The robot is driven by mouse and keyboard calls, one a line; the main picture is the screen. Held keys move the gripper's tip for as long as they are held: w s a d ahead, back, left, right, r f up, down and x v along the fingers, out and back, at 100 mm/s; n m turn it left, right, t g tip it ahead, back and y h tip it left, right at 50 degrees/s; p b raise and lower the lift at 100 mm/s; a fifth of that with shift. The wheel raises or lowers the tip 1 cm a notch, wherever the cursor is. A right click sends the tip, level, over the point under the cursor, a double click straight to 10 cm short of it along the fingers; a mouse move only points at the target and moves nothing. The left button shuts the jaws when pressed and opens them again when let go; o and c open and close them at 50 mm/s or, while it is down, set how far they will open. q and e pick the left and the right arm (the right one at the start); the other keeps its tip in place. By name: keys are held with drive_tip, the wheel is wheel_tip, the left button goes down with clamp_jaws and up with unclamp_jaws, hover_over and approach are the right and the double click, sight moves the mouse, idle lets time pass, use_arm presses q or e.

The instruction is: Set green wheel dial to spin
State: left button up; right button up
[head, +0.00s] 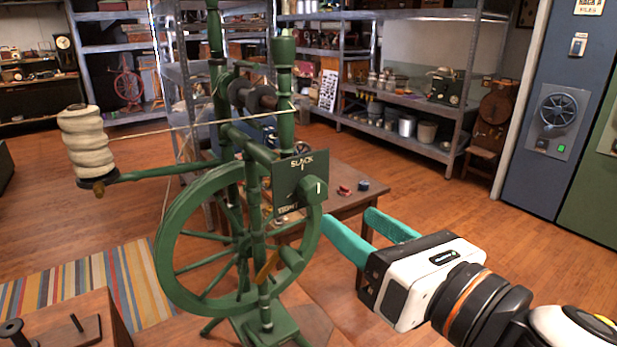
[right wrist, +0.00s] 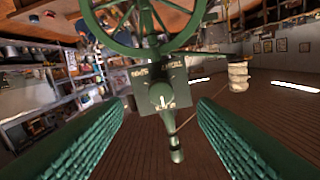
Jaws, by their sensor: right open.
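The green spinning wheel (head: 170,235) stands upright in the middle of the head view. Its dark dial plate (head: 287,176) reads SLACK at the top and TIGHT at the lower left; other lettering is hidden by the knob. The round green dial knob (head: 313,190) has a white mark that points up, toward the SLACK side. In the right wrist view, the knob (right wrist: 160,95) appears upside down, ahead and between the fingers. My right gripper (head: 348,218) is open and empty, to the right of the knob and apart from it. My left gripper is not in view.
A white bobbin of yarn (head: 85,143) sticks out left of the wheel, with thread running across. A low wooden table (head: 347,205) with small items stands behind the wheel. A wooden stand (head: 62,325) is at the lower left. Floor at right is clear.

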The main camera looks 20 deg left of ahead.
sight(318, 198)
use_arm(q)
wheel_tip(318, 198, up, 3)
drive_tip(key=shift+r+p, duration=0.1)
drive_tip(key=shift+p, duration=0.95)
use_arm(e)
drive_tip(key=x, duration=1)
drive_tip(key=shift+w+a, duration=0.1)
drive_tip(key=c, duration=1)
